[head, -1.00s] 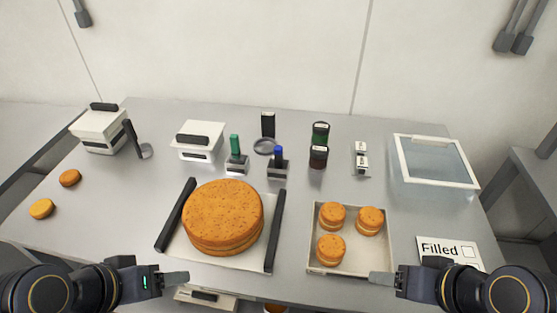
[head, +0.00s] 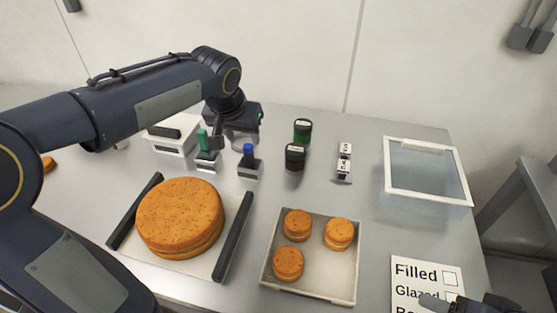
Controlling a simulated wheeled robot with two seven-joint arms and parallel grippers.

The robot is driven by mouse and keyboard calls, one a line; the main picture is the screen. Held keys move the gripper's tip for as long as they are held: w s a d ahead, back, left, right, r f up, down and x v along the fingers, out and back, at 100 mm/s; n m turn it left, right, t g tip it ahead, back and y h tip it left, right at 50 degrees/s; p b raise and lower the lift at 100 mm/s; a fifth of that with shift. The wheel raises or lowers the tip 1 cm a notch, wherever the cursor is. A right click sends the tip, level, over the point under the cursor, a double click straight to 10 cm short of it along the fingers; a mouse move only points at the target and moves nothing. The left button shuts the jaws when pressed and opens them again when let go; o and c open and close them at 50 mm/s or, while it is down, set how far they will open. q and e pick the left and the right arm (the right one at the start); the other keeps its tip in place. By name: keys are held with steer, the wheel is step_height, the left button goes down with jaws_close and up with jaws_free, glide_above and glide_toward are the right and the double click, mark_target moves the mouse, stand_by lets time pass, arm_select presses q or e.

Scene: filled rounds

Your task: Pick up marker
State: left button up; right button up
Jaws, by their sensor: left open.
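Two candidate markers stand upright in small holders on the table: a green one (head: 203,140) and a blue one (head: 248,152). My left gripper (head: 228,140) is open and points down, just behind and between them. A dark finger is close to the right of the green marker; I cannot tell whether they touch. The gripper holds nothing that I can see. My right gripper (head: 452,303) shows only partly at the bottom right edge, over the lower part of a card (head: 425,272) reading "Filled" and "Glazed" with check boxes.
A large round cake (head: 180,215) lies between two dark bars. A tray (head: 335,288) holds three small filled cakes. Two dark jars (head: 295,157), a small label stand (head: 344,165) and a glass-lidded box (head: 425,175) stand to the right. A white box (head: 170,142) is left of the green marker.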

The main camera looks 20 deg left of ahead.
mark_target(247, 147)
arm_select(q)
steer(key=x, duration=0.7)
steer(key=shift+f, duration=0.35)
steer(key=shift+c, duration=0.5)
jaws_close()
